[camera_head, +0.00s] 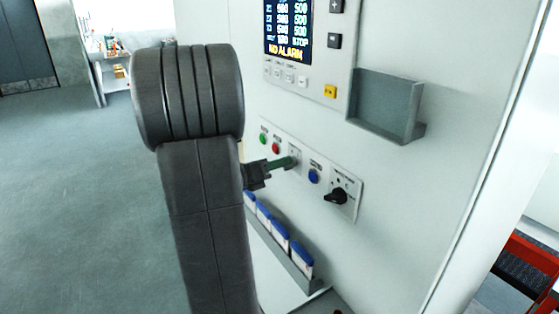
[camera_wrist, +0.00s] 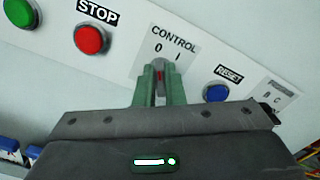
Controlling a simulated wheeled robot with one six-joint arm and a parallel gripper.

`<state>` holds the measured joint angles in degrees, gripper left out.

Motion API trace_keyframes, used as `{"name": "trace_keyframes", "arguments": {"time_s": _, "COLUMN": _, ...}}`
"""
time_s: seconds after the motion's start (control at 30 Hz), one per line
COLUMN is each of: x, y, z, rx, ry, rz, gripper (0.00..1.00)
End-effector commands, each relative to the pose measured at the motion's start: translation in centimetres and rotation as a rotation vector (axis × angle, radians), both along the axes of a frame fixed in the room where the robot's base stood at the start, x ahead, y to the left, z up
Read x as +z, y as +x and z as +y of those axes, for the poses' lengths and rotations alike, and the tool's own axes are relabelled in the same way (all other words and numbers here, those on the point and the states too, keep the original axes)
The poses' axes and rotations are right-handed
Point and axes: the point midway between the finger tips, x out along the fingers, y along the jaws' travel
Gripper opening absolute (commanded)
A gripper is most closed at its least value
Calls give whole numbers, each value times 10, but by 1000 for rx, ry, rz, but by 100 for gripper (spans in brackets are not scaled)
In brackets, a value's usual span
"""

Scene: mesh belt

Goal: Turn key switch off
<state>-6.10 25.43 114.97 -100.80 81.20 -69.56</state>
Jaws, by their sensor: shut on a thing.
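The key switch sits on the panel plate labelled CONTROL (camera_wrist: 172,37), with the marks 0 and I above it. A small red part of the key (camera_wrist: 159,68) shows between my fingertips in the wrist view. My gripper (camera_head: 291,162) reaches the panel from the left in the head view. Its green fingers are shut on the key. The fingers hide most of the key, so I cannot tell its exact angle.
Left of the key are a green button (camera_wrist: 19,12) and a red STOP button (camera_wrist: 90,38). To the right are a blue RESET button (camera_head: 313,176) and a black rotary knob (camera_head: 336,196). A grey holder (camera_head: 388,105) juts out above right. A lit display (camera_head: 288,28) reads NO ALARM.

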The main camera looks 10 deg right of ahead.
Motion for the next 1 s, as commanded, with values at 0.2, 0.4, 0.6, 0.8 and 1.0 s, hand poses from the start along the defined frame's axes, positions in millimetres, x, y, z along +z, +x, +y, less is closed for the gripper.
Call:
{"name": "trace_keyframes", "arguments": {"time_s": 0.2, "x": -1, "y": 0, "z": 0, "rx": 0, "ry": -1, "rz": 3, "gripper": 0}}
{"name": "trace_keyframes", "arguments": {"time_s": 0.4, "x": -1, "y": 0, "z": 0, "rx": 0, "ry": -1, "rz": 3, "gripper": 29}}
{"name": "trace_keyframes", "arguments": {"time_s": 0.6, "x": 0, "y": 0, "z": 0, "rx": 0, "ry": -1, "rz": 2, "gripper": 31}}
{"name": "trace_keyframes", "arguments": {"time_s": 0.8, "x": -1, "y": -1, "z": 4, "rx": 1, "ry": -1, "rz": 1, "gripper": 31}}
{"name": "trace_keyframes", "arguments": {"time_s": 1.0, "x": -2, "y": -9, "z": 26, "rx": 5, "ry": 0, "rz": 0, "gripper": 31}}
